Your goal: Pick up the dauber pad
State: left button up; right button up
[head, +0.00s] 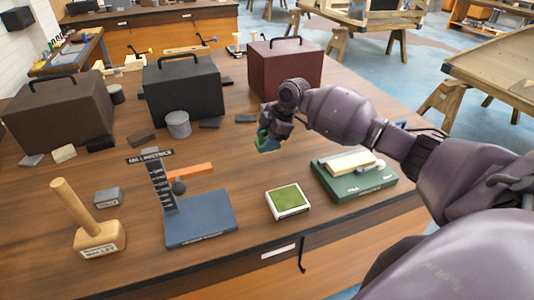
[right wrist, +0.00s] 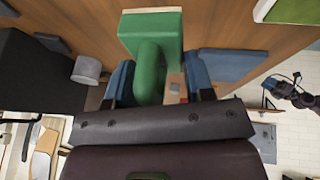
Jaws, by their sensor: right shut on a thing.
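The dauber pad (right wrist: 150,28) is a green block with a rounded green handle and a pale edge at its far end. In the right wrist view its handle sits between the two blue fingers of my right gripper (right wrist: 158,88), which is shut on it. In the head view my right gripper (head: 268,133) holds the green dauber pad (head: 270,146), partly hidden, above the middle of the bench. My left gripper does not show in the head view.
A white-rimmed tray with a green surface (head: 304,207) lies near the bench's front edge. A green box (head: 352,185) with a pale block stands right of it. A blue-based stand (head: 202,220) and a wooden mallet (head: 98,238) are left. Three handled cases line the back, including a red one (head: 285,70).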

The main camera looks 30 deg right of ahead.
notch_tip(320, 180, up, 12)
jog(key=shift+f, duration=0.15)
